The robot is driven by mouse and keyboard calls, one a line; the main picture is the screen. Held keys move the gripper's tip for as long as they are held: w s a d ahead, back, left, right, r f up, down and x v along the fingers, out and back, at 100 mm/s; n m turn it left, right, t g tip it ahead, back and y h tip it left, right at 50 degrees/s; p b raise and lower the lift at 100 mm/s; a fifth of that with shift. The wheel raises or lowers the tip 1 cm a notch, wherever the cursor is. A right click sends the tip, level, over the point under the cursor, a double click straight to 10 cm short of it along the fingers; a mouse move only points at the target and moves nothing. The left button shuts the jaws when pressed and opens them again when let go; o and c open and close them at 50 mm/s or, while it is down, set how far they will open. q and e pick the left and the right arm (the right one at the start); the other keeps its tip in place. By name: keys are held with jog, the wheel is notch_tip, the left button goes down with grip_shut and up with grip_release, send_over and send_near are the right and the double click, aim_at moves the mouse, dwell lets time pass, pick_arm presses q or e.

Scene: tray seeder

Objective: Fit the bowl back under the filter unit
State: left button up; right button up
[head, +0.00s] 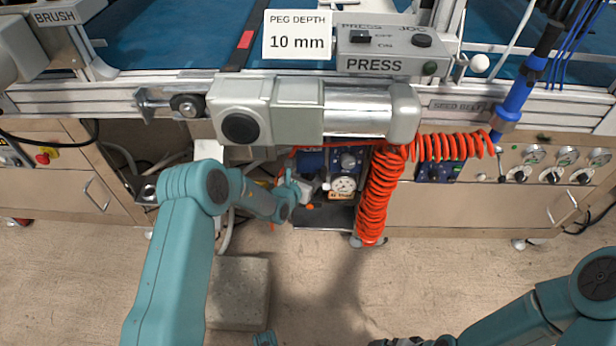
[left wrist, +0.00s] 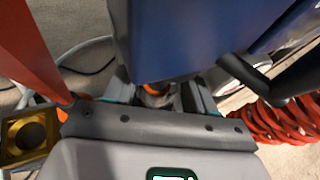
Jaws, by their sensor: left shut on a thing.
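My left gripper (head: 300,194) reaches into the open bay under the machine. In the left wrist view its fingers (left wrist: 158,95) are shut on a small, greyish, partly clear thing with an orange part, which looks like the bowl (left wrist: 156,90). Most of the bowl is hidden by the gripper and the blue body above. That large blue body (left wrist: 185,40) fills the upper middle of the left wrist view, close to the fingers, and may be the filter unit. I cannot tell whether the bowl touches it. Only a bit of my right gripper shows at the bottom edge of the head view.
A red coiled hose (head: 378,200) hangs just right of the bay and also shows in the left wrist view (left wrist: 290,120). A gauge (head: 344,184) sits inside the bay. A brass-coloured block (left wrist: 30,135) is at lower left. A stone-like block (head: 240,290) stands on the floor.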

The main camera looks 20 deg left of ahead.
pick_arm(q)
jog(key=shift+f, duration=0.35)
dwell(0.6)
jog(key=o, duration=1.4)
jog(key=shift+o, duration=0.2)
